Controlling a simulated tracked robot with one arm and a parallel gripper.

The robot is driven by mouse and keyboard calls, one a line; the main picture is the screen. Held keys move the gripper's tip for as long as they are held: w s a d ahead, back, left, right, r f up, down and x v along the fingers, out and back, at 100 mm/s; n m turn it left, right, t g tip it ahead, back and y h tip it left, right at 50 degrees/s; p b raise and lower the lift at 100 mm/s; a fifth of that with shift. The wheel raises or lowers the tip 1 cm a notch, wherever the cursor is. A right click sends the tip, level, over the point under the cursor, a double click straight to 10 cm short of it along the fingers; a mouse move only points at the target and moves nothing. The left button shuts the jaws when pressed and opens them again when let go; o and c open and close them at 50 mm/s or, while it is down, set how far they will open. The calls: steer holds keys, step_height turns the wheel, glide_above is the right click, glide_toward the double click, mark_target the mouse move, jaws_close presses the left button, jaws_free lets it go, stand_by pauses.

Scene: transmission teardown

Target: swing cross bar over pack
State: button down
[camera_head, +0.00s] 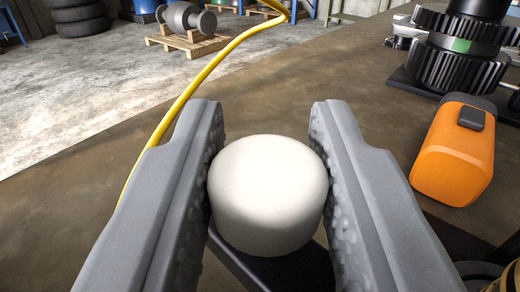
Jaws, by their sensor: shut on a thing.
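My gripper (267,185) is in the front middle of the head camera view. Its two grey fingers are shut on a white rounded knob (267,190), one finger against each side. A dark flat bar (265,268) shows below the knob and runs under it, mostly hidden by the knob and the fingers. I cannot tell for sure that this is the cross bar. At the upper right a stack of black toothed gears (460,62) with a green mark stands on a dark plate; I cannot tell whether it is the pack.
An orange box-shaped thing (453,155) with a black cap lies to the right of my gripper. A yellow cable (190,88) runs up along the left. The brown bench top (70,215) is clear at the left. Tyres (80,17) and a pallet (190,42) stand on the floor beyond.

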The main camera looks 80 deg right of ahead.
steer(key=s+d+m+g, duration=0.4)
steer(key=m+g, duration=0.1)
steer(key=g, duration=0.4)
steer(key=shift+s+d+m, duration=0.25)
steer(key=shift+s+m, duration=0.05)
steer(key=shift+m, duration=0.1)
steer(key=c, duration=1.2)
jaws_free()
steer(key=shift+o, duration=0.2)
steer(key=s+a+r+b, duration=0.3)
steer(key=s+a, duration=0.5)
steer(key=s, duration=0.5)
steer(key=shift+s+a+r+b, duration=0.2)
steer(key=shift+a+r+b, duration=0.15)
steer(key=shift+r, duration=0.55)
